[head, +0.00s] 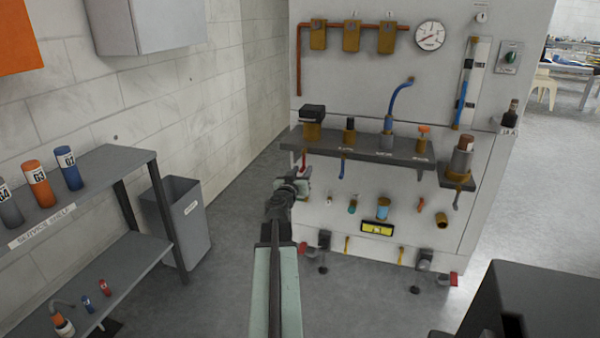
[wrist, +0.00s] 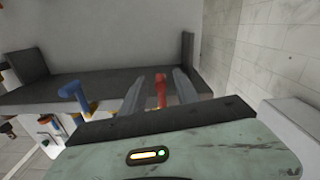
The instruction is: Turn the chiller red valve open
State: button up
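The red valve handle (head: 304,160) hangs under the left end of the chiller's dark shelf in the head view. In the wrist view the red handle (wrist: 161,88) stands between the two grey fingers of my gripper (wrist: 160,80), with a visible gap on each side. My gripper (head: 297,178) reaches up to the handle from below in the head view. The fingers are open, and I see no contact. The gripper body hides the lower part of the handle and the valve. A blue handle (head: 341,167) hangs right of the red one; it also shows in the wrist view (wrist: 75,92).
The chiller's dark shelf (head: 360,146) juts out just above the handles. Small fittings and a yellow label plate (head: 378,228) sit lower on the panel. A grey bin (head: 181,225) and a service shelf (head: 90,180) stand to the left.

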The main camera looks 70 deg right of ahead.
grip_shut()
jog(key=shift+w, duration=0.15)
jog(key=shift+w+a+r+m+p, duration=0.1)
jog(key=shift+w+r+m+p, duration=0.9)
jog(key=shift+m, duration=2)
jog(key=shift+w+a+r+m+p, duration=0.1)
jog(key=shift+w+r+m+p, duration=0.9)
jog(key=shift+m, duration=2)
jog(key=shift+w+r+m+p, duration=0.95)
jog(key=shift+r+m+p, duration=0.1)
jog(key=shift+m, duration=1.95)
